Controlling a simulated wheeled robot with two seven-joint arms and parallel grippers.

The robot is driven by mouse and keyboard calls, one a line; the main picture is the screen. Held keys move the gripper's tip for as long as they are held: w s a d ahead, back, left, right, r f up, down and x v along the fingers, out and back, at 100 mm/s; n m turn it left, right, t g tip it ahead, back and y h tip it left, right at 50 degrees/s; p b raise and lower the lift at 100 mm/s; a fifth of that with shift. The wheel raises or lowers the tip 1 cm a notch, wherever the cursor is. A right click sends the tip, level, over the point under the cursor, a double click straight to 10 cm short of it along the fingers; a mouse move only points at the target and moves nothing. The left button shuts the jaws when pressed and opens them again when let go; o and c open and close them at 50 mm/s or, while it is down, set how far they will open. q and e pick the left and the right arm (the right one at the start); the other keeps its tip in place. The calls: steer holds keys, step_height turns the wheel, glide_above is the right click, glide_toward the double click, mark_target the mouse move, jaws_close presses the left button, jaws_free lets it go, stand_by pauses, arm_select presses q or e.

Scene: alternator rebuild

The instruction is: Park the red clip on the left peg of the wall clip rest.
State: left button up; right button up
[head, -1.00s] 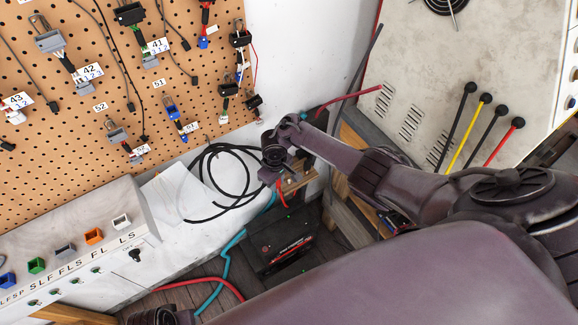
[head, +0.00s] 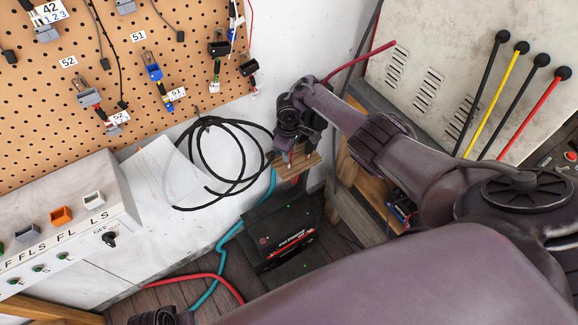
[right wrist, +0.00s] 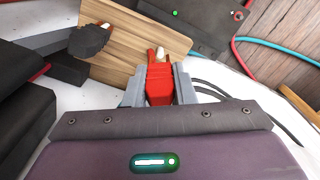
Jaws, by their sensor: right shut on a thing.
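My right gripper (head: 291,150) is over the wooden clip rest (head: 303,170), low on the white wall. In the right wrist view it (right wrist: 159,92) is shut on the red clip (right wrist: 158,78). The clip's front end is close against a pale-tipped peg (right wrist: 160,55) of the rest (right wrist: 130,50); I cannot tell whether it grips the peg. A black clip (right wrist: 90,41) is at the other peg, on the left in that view. The gripper hides most of the red clip in the head view. My left gripper's fingers are not visible.
A black battery (head: 285,240) stands below the rest, with a teal cable (head: 232,240) and a red cable (head: 190,278) nearby. A black cable coil (head: 215,165) hangs left. A pegboard (head: 120,70) and switch panel (head: 60,225) lie further left.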

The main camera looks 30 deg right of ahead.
steer(key=shift+f, duration=0.15)
steer(key=shift+f+b, duration=1)
steer(key=shift+f, duration=0.05)
steer(key=o, duration=0.8)
step_height(320, 180, up, 9)
steer(key=p, duration=0.9)
steer(key=shift+f, duration=0.2)
